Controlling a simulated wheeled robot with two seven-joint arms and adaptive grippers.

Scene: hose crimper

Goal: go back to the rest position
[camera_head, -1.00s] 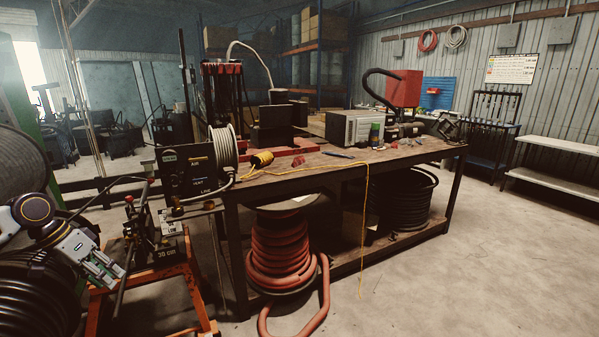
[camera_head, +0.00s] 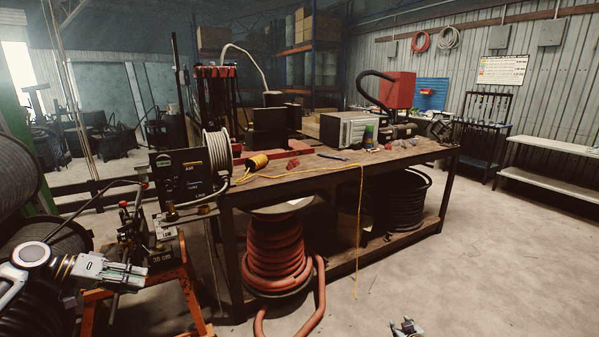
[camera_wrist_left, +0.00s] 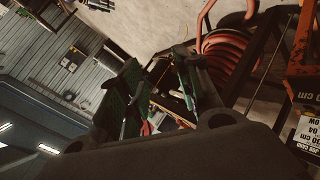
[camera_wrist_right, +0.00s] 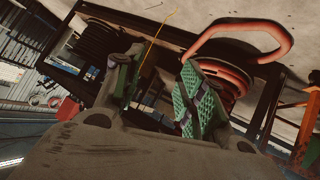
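My left gripper (camera_head: 128,277) is at the lower left, in front of the orange stand (camera_head: 188,283) in the head view. In the left wrist view its green-padded fingers (camera_wrist_left: 160,92) are apart with nothing between them. My right gripper (camera_head: 406,327) just shows at the bottom edge of the head view, over bare floor. In the right wrist view its fingers (camera_wrist_right: 158,88) are apart and empty. Most of the right arm is out of the head view.
The workbench (camera_head: 340,175) stands ahead, with a red hose coil (camera_head: 275,255) and a black coil (camera_head: 425,190) under it. A yellow cord (camera_head: 361,215) hangs off its front. Large black hose reels (camera_head: 25,175) stand at the left.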

